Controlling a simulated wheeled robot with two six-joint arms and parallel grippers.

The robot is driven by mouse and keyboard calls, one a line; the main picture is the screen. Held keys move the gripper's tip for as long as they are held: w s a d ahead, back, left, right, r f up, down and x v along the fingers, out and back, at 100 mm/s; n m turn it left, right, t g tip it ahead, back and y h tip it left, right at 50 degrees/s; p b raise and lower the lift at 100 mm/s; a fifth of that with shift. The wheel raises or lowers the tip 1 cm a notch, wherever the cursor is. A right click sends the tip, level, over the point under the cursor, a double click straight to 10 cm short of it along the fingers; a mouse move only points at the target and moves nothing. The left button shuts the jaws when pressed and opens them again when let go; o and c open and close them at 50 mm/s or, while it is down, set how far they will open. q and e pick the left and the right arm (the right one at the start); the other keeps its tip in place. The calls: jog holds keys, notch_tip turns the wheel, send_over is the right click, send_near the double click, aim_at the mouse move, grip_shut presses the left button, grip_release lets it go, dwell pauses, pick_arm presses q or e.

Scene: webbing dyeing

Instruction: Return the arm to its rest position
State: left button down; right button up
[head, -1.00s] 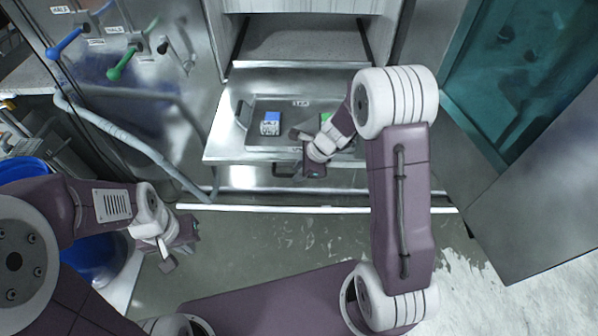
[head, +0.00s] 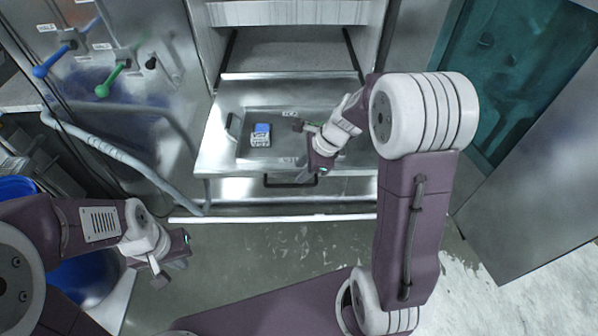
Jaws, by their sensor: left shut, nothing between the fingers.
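My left gripper (head: 160,276) is at the lower left, above the floor and beside the blue bin. It is shut and empty. My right gripper (head: 300,151) is over the right part of the pulled-out metal shelf (head: 215,155), its fingers apart with nothing seen between them. My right arm reaches in from the lower right and bends back at the elbow. A small box with a blue top (head: 261,135) sits on the tray (head: 245,157), left of the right gripper and apart from it. The right part of the tray is hidden behind my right wrist.
A blue (head: 52,66) and a green (head: 112,82) valve handle are on the metal panel at left. A bent grey pipe (head: 120,152) runs below them. A blue bin (head: 85,278) stands at lower left. A metal door (head: 535,190) is at right. Floor is clear between the grippers.

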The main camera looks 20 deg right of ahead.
jog(key=shift+w, duration=0.1)
jog(key=s+a+f+n+b, duration=0.3)
jog(key=s+f+b, duration=0.2)
jog(key=f+b, duration=0.25)
jog(key=s+d+f+n+g+h+b, duration=0.1)
jog(key=s+d+f+n, duration=0.1)
jog(key=s+n, duration=0.3)
jog(key=s+d+f+n+g+h, duration=0.1)
jog(key=s+n, duration=0.4)
jog(key=n, duration=0.7)
jog(key=shift+d+f+h+b, duration=0.4)
jog(key=shift+d+f+h, duration=0.1)
jog(key=shift+f+h, duration=0.4)
